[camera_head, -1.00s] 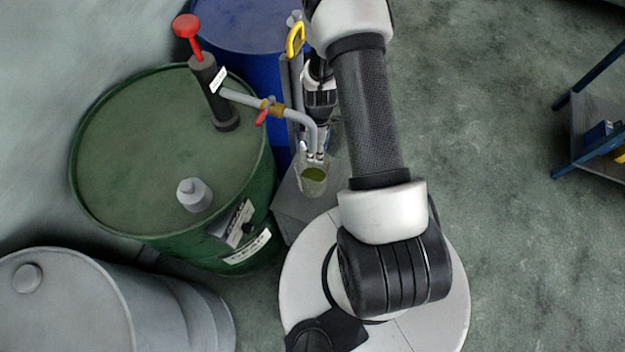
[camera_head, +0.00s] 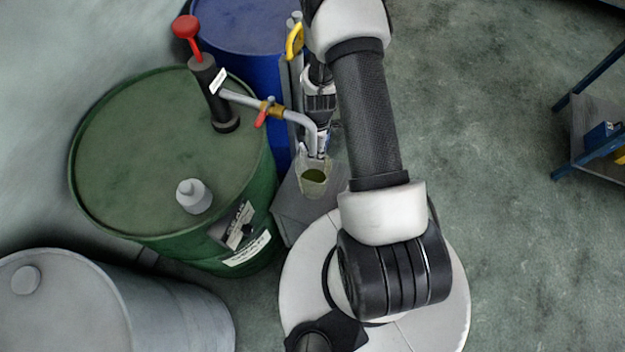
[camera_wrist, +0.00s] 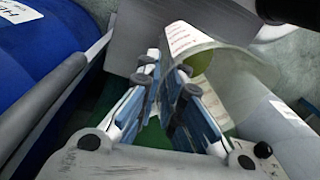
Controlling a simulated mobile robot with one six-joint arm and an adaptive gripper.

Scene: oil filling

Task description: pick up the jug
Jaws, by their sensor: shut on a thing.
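The jug (camera_head: 313,187) is a translucent vessel with yellow-green liquid in it. It is under the end of the pump's spout, above a grey platform. In the wrist view the jug (camera_wrist: 218,62) is tilted in the picture, with a white label with red print near its rim. My gripper (camera_head: 322,143) is at the jug's far side, partly hidden by the spout. In the wrist view the blue-grey fingers of my gripper (camera_wrist: 168,80) are close together at the jug's side, shut on it. The exact contact is hard to see.
A green drum (camera_head: 120,160) carries a hand pump (camera_head: 215,95) with a red knob; its spout (camera_head: 300,120) reaches close over the jug and gripper. A blue drum (camera_head: 235,30) stands behind, a grey drum (camera_head: 70,310) front left. The floor at right is open up to a shelf (camera_head: 590,115).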

